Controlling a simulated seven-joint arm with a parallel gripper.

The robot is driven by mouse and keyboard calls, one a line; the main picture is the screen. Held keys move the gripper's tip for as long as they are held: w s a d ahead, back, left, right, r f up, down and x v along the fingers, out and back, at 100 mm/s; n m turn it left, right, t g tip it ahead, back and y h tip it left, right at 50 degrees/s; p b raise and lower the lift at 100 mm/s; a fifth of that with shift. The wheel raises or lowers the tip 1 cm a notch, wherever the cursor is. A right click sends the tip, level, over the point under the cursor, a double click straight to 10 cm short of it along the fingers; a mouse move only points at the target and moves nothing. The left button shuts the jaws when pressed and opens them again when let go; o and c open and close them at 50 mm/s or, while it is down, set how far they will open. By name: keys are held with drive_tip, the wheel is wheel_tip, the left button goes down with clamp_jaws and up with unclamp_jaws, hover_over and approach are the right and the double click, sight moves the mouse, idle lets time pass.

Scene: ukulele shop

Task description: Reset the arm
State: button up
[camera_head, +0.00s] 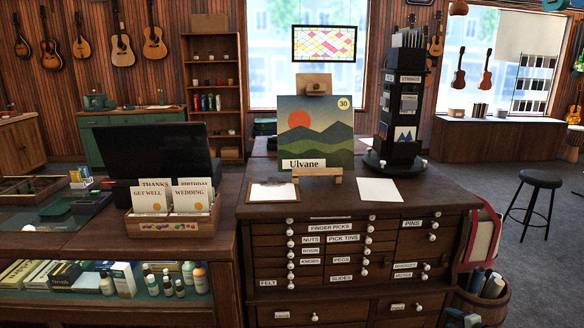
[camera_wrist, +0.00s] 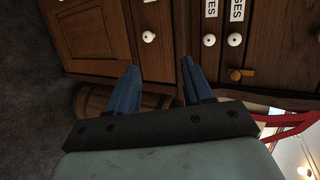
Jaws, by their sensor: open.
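My gripper (camera_wrist: 159,67) shows in the wrist view with its two blue fingers spread apart and nothing between them. Beyond the fingertips is the front of the wooden drawer cabinet (camera_wrist: 100,37), with white knobs and labels turned sideways. A round wooden barrel (camera_wrist: 90,101) is partly hidden behind the left finger.
The drawer cabinet (camera_head: 335,225) carries an easel with a landscape picture (camera_head: 315,132), a clipboard (camera_head: 273,192) and a dark rotating rack (camera_head: 400,155). A barrel of rolled items (camera_head: 483,304) stands at its right. A black stool (camera_head: 540,180) stands on open grey floor farther right.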

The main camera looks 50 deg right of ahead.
drive_tip(key=a+f+n+g+y, duration=0.1)
drive_tip(key=a+f+g+y, duration=0.2)
drive_tip(key=a+f, duration=0.5)
drive_tip(key=w+a+f+n+g+y, duration=0.25)
drive_tip(key=w+a+f, duration=0.2)
drive_tip(key=a, duration=0.65)
drive_tip(key=w+a+f+n+g+y, duration=0.2)
drive_tip(key=w+a+f+n+g, duration=0.3)
drive_tip(key=a, duration=0.6)
drive_tip(key=w+a+f+n+y, duration=0.25)
drive_tip(key=w+a, duration=0.45)
drive_tip(key=a, duration=0.4)
drive_tip(key=w+a+f+n+g+h, duration=0.1)
drive_tip(key=a+n, duration=0.5)
drive_tip(key=a, duration=1.3)
drive_tip(key=w+a+f+n+g+h, duration=0.2)
drive_tip(key=a+n+g, duration=0.4)
drive_tip(key=a, duration=1.3)
drive_tip(key=shift+a+f+n, duration=0.25)
drive_tip(key=shift+f+n, duration=0.55)
drive_tip(key=shift+f, duration=0.1)
drive_tip(key=shift+w, duration=0.1)
